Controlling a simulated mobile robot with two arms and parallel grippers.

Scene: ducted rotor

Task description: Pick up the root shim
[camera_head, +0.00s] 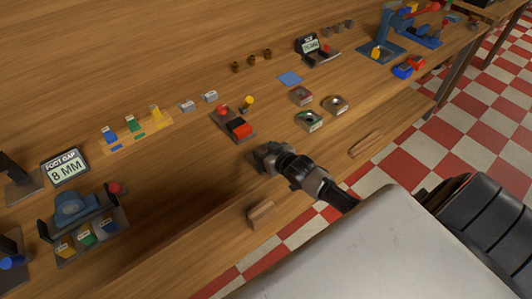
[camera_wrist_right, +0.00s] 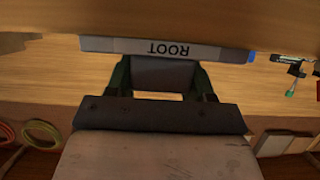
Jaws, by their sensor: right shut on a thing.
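The root shim (camera_wrist_right: 215,51) is a thin grey bar with an upside-down "ROOT" label and a blue end, seen in the right wrist view. It lies across the tips of my right gripper (camera_wrist_right: 162,66), which is shut on it. In the head view my right gripper (camera_head: 264,152) is over the front part of the bench, just below a small tray with red parts. I cannot make out the shim there. My left gripper is not in view.
A red-topped tray (camera_head: 234,124) stands close beyond my right gripper. A wooden block (camera_head: 261,214) lies near the front edge.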

